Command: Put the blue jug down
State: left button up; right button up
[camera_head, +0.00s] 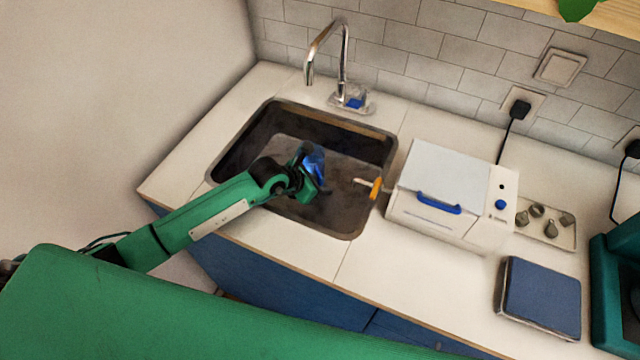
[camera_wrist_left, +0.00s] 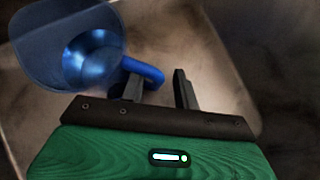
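The blue jug (camera_head: 315,163) is over or in the sink, at my left gripper (camera_head: 308,182), which hides part of it in the head view. In the left wrist view the jug (camera_wrist_left: 92,58) shows its open mouth at the upper left, with its blue handle (camera_wrist_left: 148,70) reaching toward the fingers. My left gripper (camera_wrist_left: 158,88) has its two dark fingers apart, with a gap between them. The handle's end lies at this gap, and I see no clear grip on it. I cannot tell whether the jug's base touches the sink floor. My right gripper is not in view.
The dark sink (camera_head: 345,222) has a tap (camera_head: 345,60) behind it. An orange-and-white item (camera_head: 375,188) is at the sink's right side. A white box (camera_head: 440,195) with a blue handle, a tray (camera_head: 568,238) of small metal pieces and a blue-topped slab (camera_head: 541,295) stand to the right.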

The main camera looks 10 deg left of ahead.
pick_arm(q)
jog(key=shift+r, duration=0.15)
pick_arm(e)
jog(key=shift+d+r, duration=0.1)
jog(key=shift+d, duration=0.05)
